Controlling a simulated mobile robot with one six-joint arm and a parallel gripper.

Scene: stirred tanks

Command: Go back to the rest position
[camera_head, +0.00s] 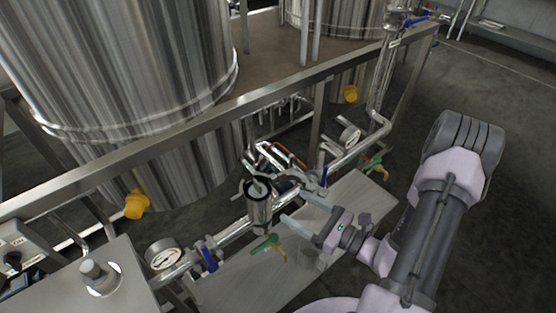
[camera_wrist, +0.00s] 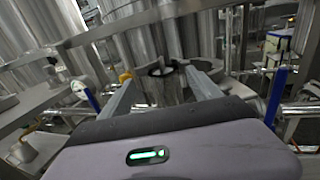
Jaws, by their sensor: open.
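My gripper (camera_head: 293,205) is open, with its two fingers pointing left over the pipework in the head view. A metal cylinder with a black rim (camera_head: 259,204) stands just beyond the fingertips, held by nothing that I can see of mine. In the wrist view the fingers of my gripper (camera_wrist: 162,88) spread apart, and the cylinder (camera_wrist: 161,72) shows between and beyond their tips. I cannot tell whether a finger touches it.
A large steel tank (camera_head: 120,60) and a frame rail (camera_head: 200,113) stand at the left and behind. Below are a pressure gauge (camera_head: 164,253), a green-handled valve (camera_head: 265,243) and a blue-handled valve (camera_head: 209,258). A grey plate (camera_head: 350,215) lies under my gripper. Open floor (camera_head: 515,190) is at the right.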

